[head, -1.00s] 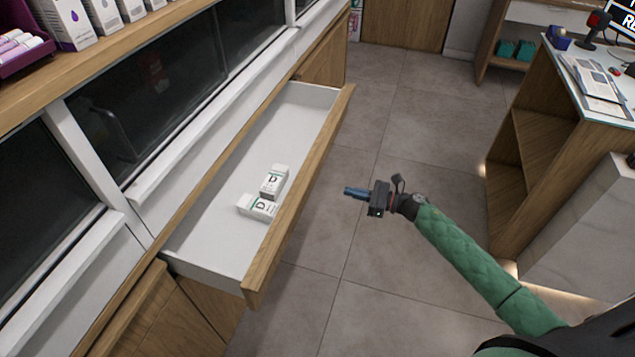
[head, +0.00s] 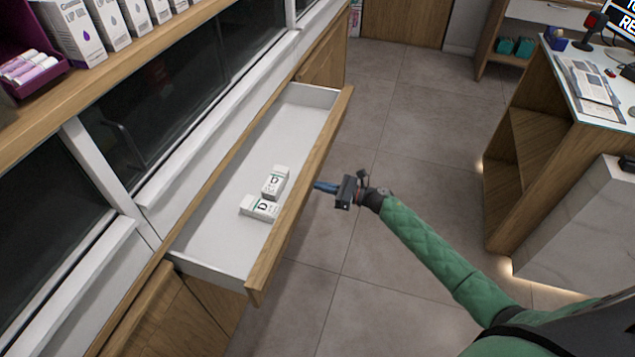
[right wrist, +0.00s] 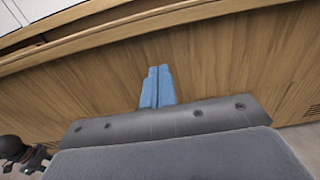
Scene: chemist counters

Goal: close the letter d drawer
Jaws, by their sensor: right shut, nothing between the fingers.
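The drawer (head: 214,234) is pulled far out of the counter on the left in the head view. It is white inside with a wooden front (head: 298,205). Two small white boxes marked D lie in it, one (head: 276,182) behind the other (head: 259,208). My right gripper (head: 318,186) is shut and empty, just to the right of the drawer front, fingers pointing at it. In the right wrist view its blue fingers (right wrist: 157,86) are together before a wooden face (right wrist: 220,65). Whether they touch it I cannot tell.
A wooden shelf with boxed products (head: 75,30) runs above the drawer. Wooden cupboard doors (head: 160,315) are below it. A glass-topped counter (head: 585,90) stands at the right. Bare tiled floor (head: 430,110) lies between.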

